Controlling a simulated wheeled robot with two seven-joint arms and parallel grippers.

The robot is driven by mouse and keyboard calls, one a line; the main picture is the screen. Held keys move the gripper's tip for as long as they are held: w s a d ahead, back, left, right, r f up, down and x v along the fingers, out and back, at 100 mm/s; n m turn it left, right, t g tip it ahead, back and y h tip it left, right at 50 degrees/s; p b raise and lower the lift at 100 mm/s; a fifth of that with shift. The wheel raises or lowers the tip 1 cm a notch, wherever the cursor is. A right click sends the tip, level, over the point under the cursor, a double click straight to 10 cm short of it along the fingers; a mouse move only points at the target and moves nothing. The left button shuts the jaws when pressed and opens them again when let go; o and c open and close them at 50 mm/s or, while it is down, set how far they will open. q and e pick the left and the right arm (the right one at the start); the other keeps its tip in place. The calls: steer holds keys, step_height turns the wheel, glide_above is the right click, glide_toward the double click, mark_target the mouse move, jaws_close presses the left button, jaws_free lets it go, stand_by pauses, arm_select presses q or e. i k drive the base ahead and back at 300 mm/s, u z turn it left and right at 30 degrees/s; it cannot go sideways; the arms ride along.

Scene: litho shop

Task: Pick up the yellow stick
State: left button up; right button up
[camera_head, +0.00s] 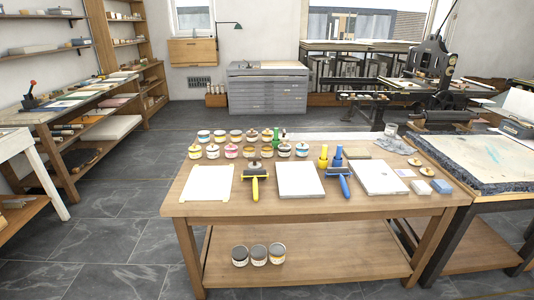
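No plain loose yellow stick can be told apart at this size. The yellow stick-like things are the yellow handle (255,188) of a roller lying on the wooden table (200,208), and a small upright yellow object (323,157) next to a blue one (338,158). The yellow handle points toward the table's front edge, between two pale sheets or plates. Neither of my grippers is in view.
Several ink cans stand along the table's back left. Three cans (258,255) stand on the lower shelf. A stone-topped table (482,163) adjoins at right. Open floor lies at left.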

mark_target(325, 148)
steer(key=z, duration=0.95)
steer(key=i, duration=1.8)
steer(key=u, duration=1.45)
